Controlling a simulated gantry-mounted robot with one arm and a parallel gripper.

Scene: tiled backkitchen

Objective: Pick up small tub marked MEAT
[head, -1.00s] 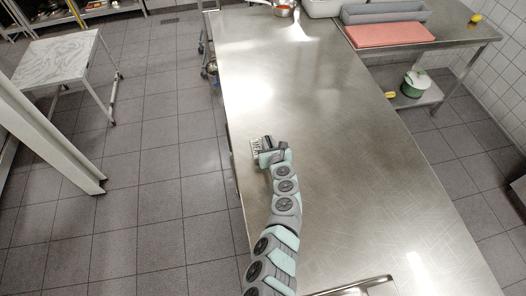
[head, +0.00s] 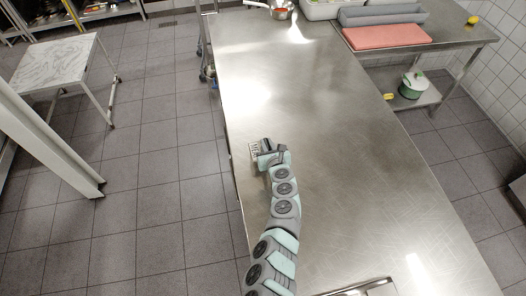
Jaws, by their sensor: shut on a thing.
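The small tub marked MEAT (head: 254,149) is a small pale thing with dark lettering, at the left edge of the steel worktop (head: 330,130) in the head view. My gripper (head: 261,152) is at its right side and shut on it. The arm reaches up from the bottom of the view and hides part of the tub. I cannot tell whether the tub touches the worktop or is held just above it.
A steel pan with red contents (head: 281,10) stands at the worktop's far end. A red board (head: 386,36) and grey bin (head: 383,13) lie on the back right table. A sink rim (head: 365,288) is at the near edge. The worktop's middle is clear.

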